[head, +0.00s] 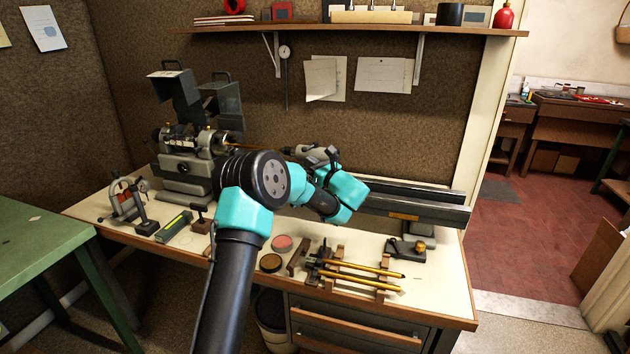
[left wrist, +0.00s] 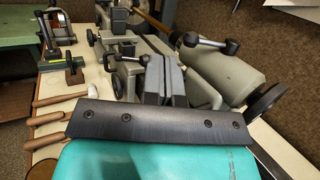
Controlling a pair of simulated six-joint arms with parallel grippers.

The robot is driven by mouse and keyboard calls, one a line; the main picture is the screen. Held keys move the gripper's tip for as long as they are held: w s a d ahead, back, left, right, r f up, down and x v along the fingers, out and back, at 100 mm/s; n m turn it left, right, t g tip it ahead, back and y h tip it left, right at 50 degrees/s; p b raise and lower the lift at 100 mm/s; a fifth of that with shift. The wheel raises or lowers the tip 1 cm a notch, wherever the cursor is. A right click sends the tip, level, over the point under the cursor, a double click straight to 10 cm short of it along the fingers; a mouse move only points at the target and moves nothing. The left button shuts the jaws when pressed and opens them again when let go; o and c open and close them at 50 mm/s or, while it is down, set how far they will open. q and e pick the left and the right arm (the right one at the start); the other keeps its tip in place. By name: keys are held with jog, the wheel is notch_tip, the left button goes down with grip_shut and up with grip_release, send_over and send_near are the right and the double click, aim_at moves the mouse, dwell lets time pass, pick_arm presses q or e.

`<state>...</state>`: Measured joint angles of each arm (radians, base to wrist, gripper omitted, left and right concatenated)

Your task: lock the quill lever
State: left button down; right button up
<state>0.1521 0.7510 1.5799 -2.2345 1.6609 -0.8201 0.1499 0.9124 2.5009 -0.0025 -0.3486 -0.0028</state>
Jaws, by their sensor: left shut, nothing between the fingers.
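The tailstock (left wrist: 225,72) is a grey rounded casting at the right of the left wrist view, with a dark handwheel (left wrist: 268,103) at its near end. The quill lever appears to be the short bar with dark ball ends (left wrist: 212,44) on top of it. In the head view the tailstock (head: 308,151) stands on the lathe bed, partly hidden by my arm. My left gripper (left wrist: 166,78) is shut and empty, left of the tailstock in the wrist view and apart from the lever. In the head view my left gripper (head: 322,166) is mostly hidden by its wrist. My right gripper is out of view.
The lathe headstock (head: 190,150) stands at the left of the bench; the bed (head: 415,207) runs right. Brass rods (head: 362,277) lie on wooden supports near the front edge. Two round tins (head: 271,262) and small tools sit left of them. A shelf (head: 390,28) hangs above.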

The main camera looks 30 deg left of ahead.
pick_arm(q)
jog(key=s+d+f, duration=0.1)
jog(key=s+d, duration=0.5)
jog(key=shift+s+d+f, duration=0.2)
jog(key=shift+d+f, duration=0.1)
jog(key=shift+f, duration=0.1)
